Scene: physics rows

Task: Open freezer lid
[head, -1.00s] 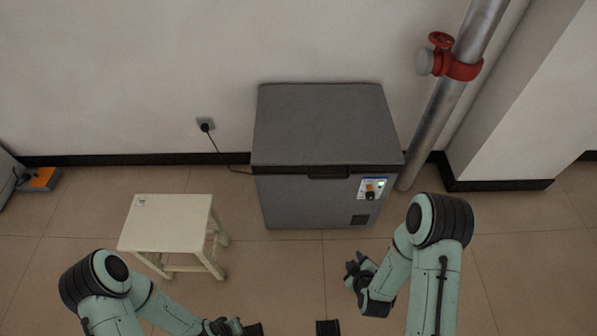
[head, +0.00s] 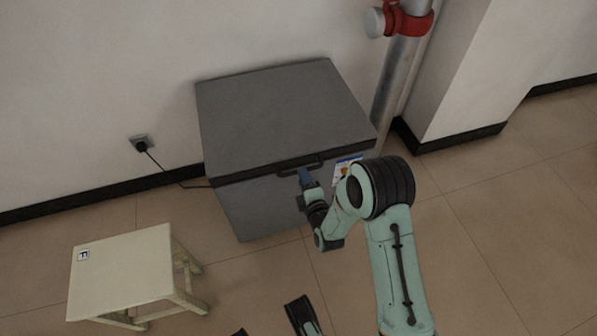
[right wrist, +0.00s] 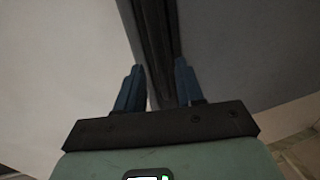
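The chest freezer (head: 245,210) stands against the wall with its grey lid (head: 280,105) down. A dark handle (head: 300,163) sits on the lid's front edge. My right gripper (head: 305,177) is at the front of the freezer, just below the handle in the head view. In the right wrist view its two blue fingers (right wrist: 157,88) are apart. A dark strip along the lid edge (right wrist: 155,45) runs up between them; I cannot tell whether they touch it.
A cream stool (head: 125,270) stands on the floor to the left of the freezer. A metal pipe with a red valve (head: 408,22) and a wall column (head: 455,75) are to the right. A cord runs from a wall socket (head: 141,143) towards the freezer.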

